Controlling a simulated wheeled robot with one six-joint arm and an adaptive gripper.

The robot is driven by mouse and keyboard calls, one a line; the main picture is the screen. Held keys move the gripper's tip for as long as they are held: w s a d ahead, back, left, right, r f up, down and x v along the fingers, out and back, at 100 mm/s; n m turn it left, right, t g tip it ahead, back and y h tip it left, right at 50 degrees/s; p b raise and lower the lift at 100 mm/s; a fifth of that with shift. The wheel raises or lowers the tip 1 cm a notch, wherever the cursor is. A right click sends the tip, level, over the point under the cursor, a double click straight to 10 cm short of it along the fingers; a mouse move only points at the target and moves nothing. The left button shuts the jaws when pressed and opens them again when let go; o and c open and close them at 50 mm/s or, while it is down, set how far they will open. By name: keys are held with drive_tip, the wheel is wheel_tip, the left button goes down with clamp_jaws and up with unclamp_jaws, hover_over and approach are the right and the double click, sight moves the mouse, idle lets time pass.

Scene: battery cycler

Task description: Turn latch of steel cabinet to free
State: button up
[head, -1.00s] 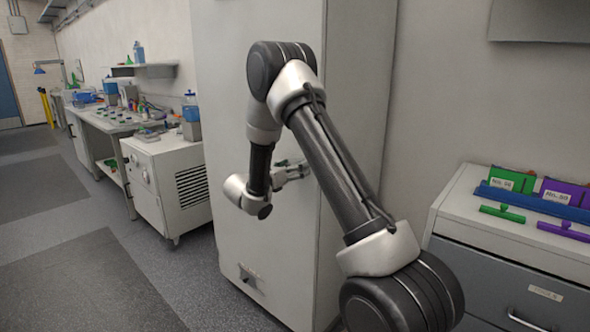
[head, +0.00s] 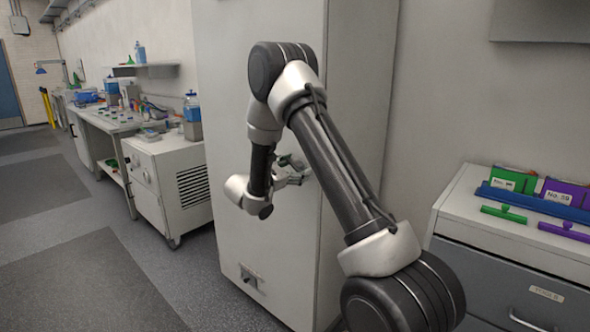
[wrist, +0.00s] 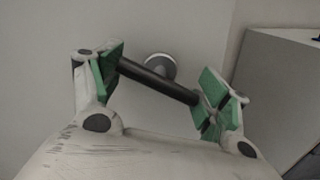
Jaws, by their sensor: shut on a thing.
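The tall light-grey steel cabinet (head: 228,105) stands in the middle of the head view, its door shut flush. Its latch (wrist: 155,82) is a dark bar on a round silver hub, seen in the wrist view against the pale door. The bar slants down to the right in that view. My gripper (wrist: 161,88) has its two green-padded fingers at the bar's opposite ends, shut on it. In the head view my gripper (head: 291,171) is at the door, small and partly behind my arm, and the latch cannot be made out there.
A drawer unit (head: 475,215) with green and purple items on a blue rack (head: 535,200) stands to the right. A wheeled white unit (head: 165,180) and a cluttered workbench (head: 100,118) are on the left. The floor (head: 90,260) at front left is clear.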

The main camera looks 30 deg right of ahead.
drive_tip(key=shift+o, duration=0.2)
drive_tip(key=m, duration=0.6)
drive_tip(key=shift+s+d+f, duration=0.25)
drive_tip(key=shift+f, duration=0.1)
drive_tip(key=m, duration=0.5)
drive_tip(key=shift+w+a, duration=0.1)
drive_tip(key=shift+w, duration=0.05)
drive_tip(key=shift+f+m, duration=0.1)
drive_tip(key=shift+m, duration=0.4)
drive_tip(key=o, duration=0.7)
drive_tip(key=shift+o, duration=0.2)
drive_tip(key=shift+w+a+r, duration=0.1)
drive_tip(key=shift+w+r, duration=0.05)
drive_tip(key=shift+r, duration=0.1)
drive_tip(key=shift+a, duration=0.1)
drive_tip(key=v, duration=1.1)
drive_tip(key=shift+a, duration=0.35)
